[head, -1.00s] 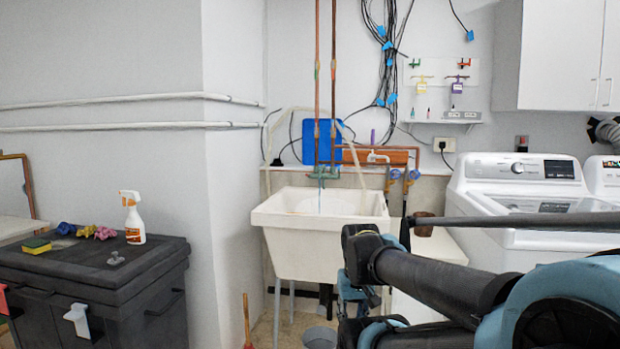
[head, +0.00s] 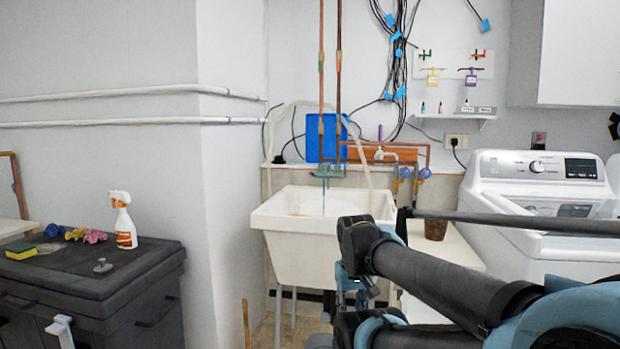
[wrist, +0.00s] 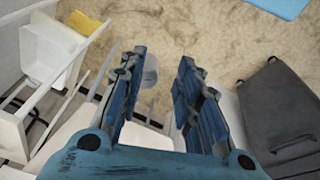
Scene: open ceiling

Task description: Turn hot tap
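The greenish tap (head: 328,171) sits at the back of the white sink (head: 290,243), below two copper pipes. A thin stream seems to fall from its spout. Its handles are too small to tell hot from cold. Two blue valve handles (head: 414,173) are on the copper pipes to the right of the sink. My arm reaches in from the lower right of the head view, its near links in front of the sink's right side. In the wrist view my gripper (wrist: 160,58) points down at the floor, its two blue fingers apart with nothing between them. It is far from the tap.
A washing machine (head: 535,190) stands at the right. A dark cart (head: 60,280) with a spray bottle (head: 123,220) stands at the left. A brown pot (head: 436,229) is right of the sink. A grey bin (wrist: 150,75) stands on the floor in the wrist view.

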